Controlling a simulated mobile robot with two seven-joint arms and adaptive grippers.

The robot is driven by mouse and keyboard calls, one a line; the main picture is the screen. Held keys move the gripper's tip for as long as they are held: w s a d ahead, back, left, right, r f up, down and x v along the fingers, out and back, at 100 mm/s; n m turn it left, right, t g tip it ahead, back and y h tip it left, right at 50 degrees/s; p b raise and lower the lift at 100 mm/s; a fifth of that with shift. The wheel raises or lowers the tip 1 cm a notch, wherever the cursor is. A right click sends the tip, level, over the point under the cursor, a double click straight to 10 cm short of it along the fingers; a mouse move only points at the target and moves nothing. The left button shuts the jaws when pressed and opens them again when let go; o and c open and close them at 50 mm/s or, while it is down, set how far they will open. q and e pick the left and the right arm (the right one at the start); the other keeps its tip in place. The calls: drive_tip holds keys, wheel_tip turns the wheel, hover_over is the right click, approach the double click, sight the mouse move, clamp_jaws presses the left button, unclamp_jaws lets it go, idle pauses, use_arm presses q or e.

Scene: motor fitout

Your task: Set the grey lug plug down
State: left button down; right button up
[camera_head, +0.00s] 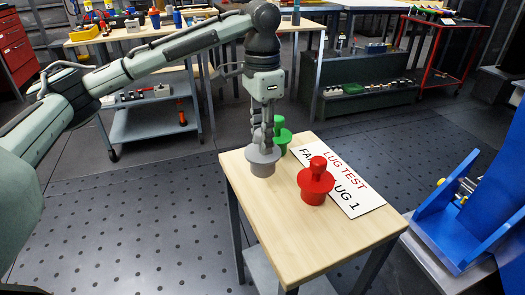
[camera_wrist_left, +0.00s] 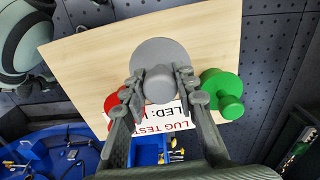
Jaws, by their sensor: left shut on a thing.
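The grey lug plug (camera_head: 263,160) is at the far left part of the small wooden table (camera_head: 290,237), upright. My left gripper (camera_head: 264,140) points down and is shut on its knob. In the left wrist view the plug's round grey flange (camera_wrist_left: 160,52) shows beyond the fingers (camera_wrist_left: 160,85), with the knob between them. I cannot tell for certain whether its base touches the tabletop. A red lug plug (camera_head: 316,182) stands to its right, and a green lug plug (camera_head: 281,138) stands behind it. My right gripper is in neither view.
A white sign (camera_head: 358,200) reading "LUG TEST" lies on the table's right side, partly hidden by the red plug. A blue fixture (camera_head: 450,225) stands to the right. The table's front part is bare. Workbenches and a grey cart (camera_head: 155,120) stand behind.

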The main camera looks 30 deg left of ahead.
use_arm(q)
wheel_tip(320, 180, down, 4)
drive_tip(key=shift+r, duration=0.1)
drive_tip(key=c, duration=1.2)
unclamp_jaws()
wheel_tip(320, 180, up, 12)
